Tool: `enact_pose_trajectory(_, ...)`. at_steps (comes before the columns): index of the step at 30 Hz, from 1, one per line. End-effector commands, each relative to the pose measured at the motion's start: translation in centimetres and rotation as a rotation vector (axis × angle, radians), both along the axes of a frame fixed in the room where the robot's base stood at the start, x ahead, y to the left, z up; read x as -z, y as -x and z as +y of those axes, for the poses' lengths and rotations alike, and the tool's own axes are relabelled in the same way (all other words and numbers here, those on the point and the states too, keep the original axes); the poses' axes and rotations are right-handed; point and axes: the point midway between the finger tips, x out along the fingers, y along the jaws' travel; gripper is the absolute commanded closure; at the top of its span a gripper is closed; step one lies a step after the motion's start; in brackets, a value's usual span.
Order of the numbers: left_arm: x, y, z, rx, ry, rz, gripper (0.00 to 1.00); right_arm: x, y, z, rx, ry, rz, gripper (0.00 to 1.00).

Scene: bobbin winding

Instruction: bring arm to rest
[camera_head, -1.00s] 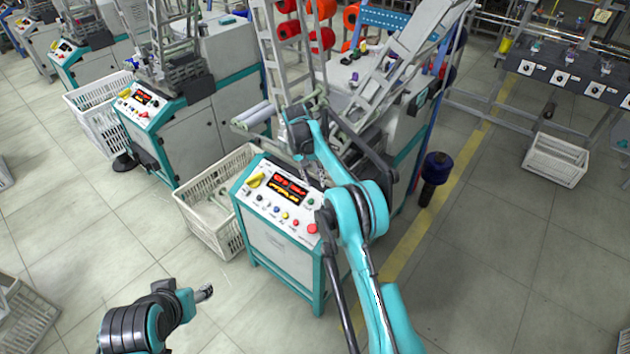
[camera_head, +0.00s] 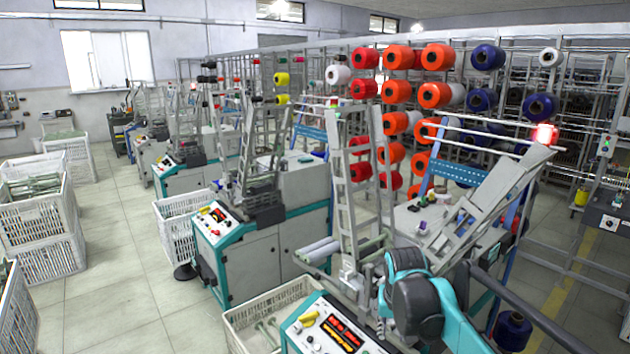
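My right arm comes in from the lower right in the head view, with its teal and dark links in front of the nearest winding machine. My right gripper (camera_head: 382,320) is mostly hidden behind these links, beside the machine's control panel (camera_head: 332,332). I cannot tell whether its fingers are open or shut, and I see nothing held. My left gripper is out of view. The near machine has a tilted grey frame (camera_head: 490,205) and an upright ladder-like frame (camera_head: 347,190).
A white crate (camera_head: 240,318) stands left of the near machine. Another winding machine (camera_head: 252,262) stands behind it, with more in a row. Stacked white crates (camera_head: 40,225) are at the left. Racks of red, orange and blue bobbins (camera_head: 435,95) fill the back. The left aisle floor is clear.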

Motion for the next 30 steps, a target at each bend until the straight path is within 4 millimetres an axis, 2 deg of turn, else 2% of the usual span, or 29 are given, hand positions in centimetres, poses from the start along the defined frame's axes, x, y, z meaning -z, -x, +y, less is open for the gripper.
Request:
enact_pose_trajectory(1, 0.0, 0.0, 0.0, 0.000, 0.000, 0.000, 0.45, -0.4, 2.3, 0.0, -0.016, -0.003, -0.026, 0.69)
enact_pose_trajectory(7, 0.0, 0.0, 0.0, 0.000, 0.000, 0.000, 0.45, -0.5, 10.1, 0.1, -0.085, -0.011, -0.136, 0.69)
enact_pose_trajectory(12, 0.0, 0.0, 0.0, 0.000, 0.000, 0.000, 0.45, 1.5, 16.1, 0.3, -0.137, -0.010, -0.231, 0.69)
enact_pose_trajectory(15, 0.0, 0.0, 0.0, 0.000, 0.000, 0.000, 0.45, 3.0, 18.8, 0.4, -0.161, -0.008, -0.277, 0.69)
enact_pose_trajectory(18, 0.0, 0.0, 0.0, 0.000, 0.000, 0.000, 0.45, 4.4, 20.6, 0.5, -0.178, -0.004, -0.312, 0.69)
enact_pose_trajectory(21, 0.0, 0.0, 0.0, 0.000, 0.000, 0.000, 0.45, 5.2, 21.5, 0.6, -0.188, -0.002, -0.332, 0.69)
enact_pose_trajectory(30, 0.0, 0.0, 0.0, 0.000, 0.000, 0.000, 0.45, 5.6, 21.9, 0.6, -0.192, 0.000, -0.342, 0.69)
